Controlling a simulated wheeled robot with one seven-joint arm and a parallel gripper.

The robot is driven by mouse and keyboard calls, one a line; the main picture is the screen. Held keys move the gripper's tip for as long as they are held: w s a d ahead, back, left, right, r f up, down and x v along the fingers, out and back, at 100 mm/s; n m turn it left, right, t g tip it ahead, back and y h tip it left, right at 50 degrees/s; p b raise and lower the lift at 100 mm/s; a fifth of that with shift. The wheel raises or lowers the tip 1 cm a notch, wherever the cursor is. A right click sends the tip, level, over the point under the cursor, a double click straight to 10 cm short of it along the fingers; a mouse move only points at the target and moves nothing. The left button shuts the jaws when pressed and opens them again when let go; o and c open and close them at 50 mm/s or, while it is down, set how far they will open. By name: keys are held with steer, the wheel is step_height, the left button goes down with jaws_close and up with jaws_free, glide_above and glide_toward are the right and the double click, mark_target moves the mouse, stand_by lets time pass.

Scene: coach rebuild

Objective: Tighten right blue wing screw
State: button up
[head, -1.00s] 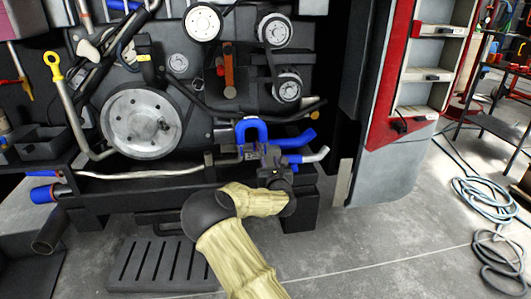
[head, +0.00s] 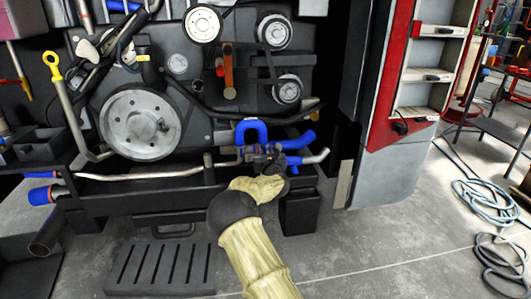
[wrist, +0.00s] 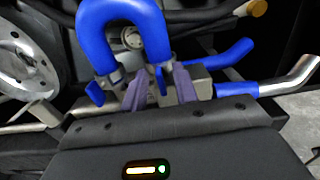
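In the wrist view a thick blue U-shaped hose (wrist: 86,45) arches over a grey metal fitting. The right blue wing screw (wrist: 161,82) shows as a narrow blue piece between the fingers of my gripper (wrist: 160,90). The two purple-grey fingers stand apart with a visible gap, and I see no clear contact with the screw. Another blue piece, apparently the left wing screw (wrist: 95,93), is left of the fingers below the hose. In the head view my gripper (head: 266,160) is at the fitting under the blue hose (head: 250,127), and the screws are mostly hidden.
Blue pipes (head: 297,142) with a metal end extend right of the fitting. The engine's large grey wheel (head: 141,125) is to the left. A slotted dark step (head: 160,267) lies low in front. Open floor with coiled hoses (head: 485,192) is at right.

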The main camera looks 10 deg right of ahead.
jaws_close()
